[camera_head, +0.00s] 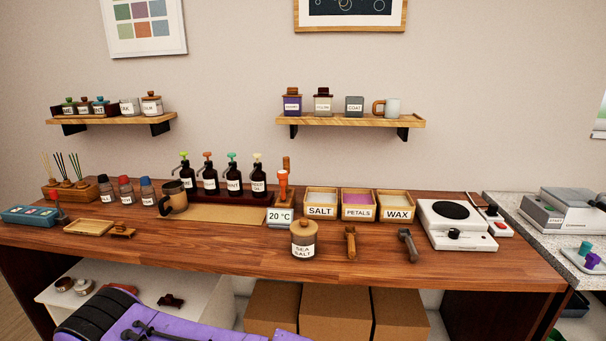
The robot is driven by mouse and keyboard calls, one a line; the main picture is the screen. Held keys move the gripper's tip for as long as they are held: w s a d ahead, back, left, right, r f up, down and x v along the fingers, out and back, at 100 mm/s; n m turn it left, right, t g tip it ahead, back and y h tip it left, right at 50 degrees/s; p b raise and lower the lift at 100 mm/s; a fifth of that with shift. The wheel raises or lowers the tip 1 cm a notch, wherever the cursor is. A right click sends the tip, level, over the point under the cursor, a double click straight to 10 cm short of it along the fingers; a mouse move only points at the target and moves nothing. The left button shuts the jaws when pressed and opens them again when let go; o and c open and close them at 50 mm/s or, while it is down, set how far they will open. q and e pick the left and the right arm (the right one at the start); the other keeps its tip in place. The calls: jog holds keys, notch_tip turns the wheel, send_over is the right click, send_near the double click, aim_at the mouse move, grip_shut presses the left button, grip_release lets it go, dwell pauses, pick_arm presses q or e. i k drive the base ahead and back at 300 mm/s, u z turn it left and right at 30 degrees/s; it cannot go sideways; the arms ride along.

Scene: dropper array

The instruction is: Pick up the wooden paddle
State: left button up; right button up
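A short brown wooden tool (351,243) lies near the front of the wooden table, right of the sea salt jar. It looks most like the wooden paddle, but it is too small to tell its exact shape. A similar grey-headed tool (408,245) lies to its right. A brown wooden handle (286,164) also stands upright behind the red-topped item, its lower part hidden. Neither of my grippers is in view, and nothing is seen touching these tools.
The sea salt jar (303,239) stands close left of the wooden tool. Behind are the salt bin (320,212), petals bin (358,213) and wax bin (396,215). A white hot plate (456,240) stands at right.

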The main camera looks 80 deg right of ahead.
aim_at(286, 160)
jog(key=z, duration=1.7)
